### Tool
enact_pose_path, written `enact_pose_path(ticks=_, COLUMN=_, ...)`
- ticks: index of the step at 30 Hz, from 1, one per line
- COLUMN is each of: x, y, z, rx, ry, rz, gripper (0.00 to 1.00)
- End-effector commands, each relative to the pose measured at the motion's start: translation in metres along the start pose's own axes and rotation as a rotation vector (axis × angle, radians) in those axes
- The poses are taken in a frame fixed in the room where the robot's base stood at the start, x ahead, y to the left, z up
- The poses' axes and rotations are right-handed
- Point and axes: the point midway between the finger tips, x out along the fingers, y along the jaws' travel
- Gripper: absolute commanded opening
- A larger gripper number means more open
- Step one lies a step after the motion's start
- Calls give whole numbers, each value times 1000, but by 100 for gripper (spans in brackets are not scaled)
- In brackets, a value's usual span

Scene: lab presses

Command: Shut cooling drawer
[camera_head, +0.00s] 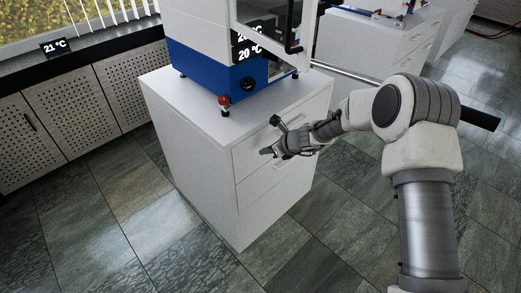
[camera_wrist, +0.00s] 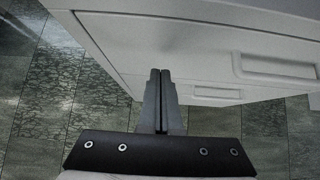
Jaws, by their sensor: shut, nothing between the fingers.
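A white cabinet (camera_head: 190,140) with several stacked drawers stands on the tiled floor. Its top drawer front (camera_head: 255,150) is partly hidden by my arm. No drawer shows a clear gap in the head view; I cannot tell whether one is slightly ajar, or which is the cooling drawer. My gripper (camera_head: 267,151) is shut and empty, in front of the upper drawers. In the wrist view its closed fingertips (camera_wrist: 160,72) are against or very near a white drawer front (camera_wrist: 190,50), left of its recessed handle (camera_wrist: 275,67). Contact cannot be made out.
A blue and white lab press (camera_head: 215,75) with a red-topped knob (camera_head: 224,101) stands on the cabinet, its display reading 20 °C. Perforated cabinets (camera_head: 80,105) line the wall at left. More white drawer units (camera_head: 400,45) stand behind my arm. The floor in front is clear.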

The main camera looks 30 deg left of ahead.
Motion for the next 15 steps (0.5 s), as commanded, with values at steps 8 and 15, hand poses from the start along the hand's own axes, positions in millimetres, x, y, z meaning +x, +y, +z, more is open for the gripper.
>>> enact_pose_path(ticks=8, x=-59, y=-4, z=-1, rx=2, ry=0, rz=-2, gripper=0)
enact_pose_path(ticks=15, x=-94, y=-3, z=-2, rx=0, ry=2, rz=-1, gripper=0)
